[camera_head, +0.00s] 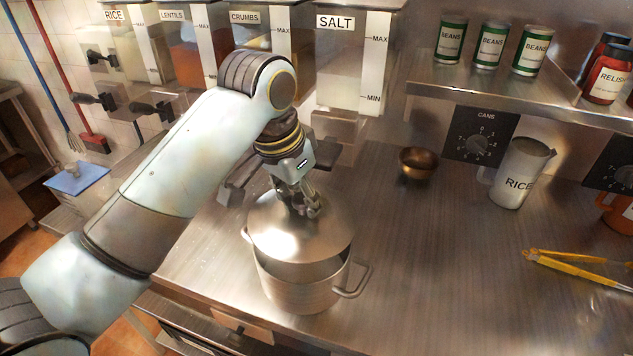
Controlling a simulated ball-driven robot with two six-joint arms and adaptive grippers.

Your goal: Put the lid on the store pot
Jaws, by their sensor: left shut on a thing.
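The store pot (303,289) is a steel pot with side handles, standing upright on the steel counter near its front edge. The round metal lid (300,238) is over the pot's mouth, a little tilted, with a dark gap showing between it and the pot's rim at the front right. My left gripper (304,206) is above the lid, pointing down and shut on its knob, which the fingers mostly hide. I cannot tell whether the lid touches the rim at the back. My right gripper is not in view.
A small copper bowl (418,163), a white RICE jug (519,172) and yellow tongs (575,262) are on the counter at right. Labelled dispensers (345,60) stand behind. Bean cans (491,45) sit on a shelf (500,90). The counter right of the pot is clear.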

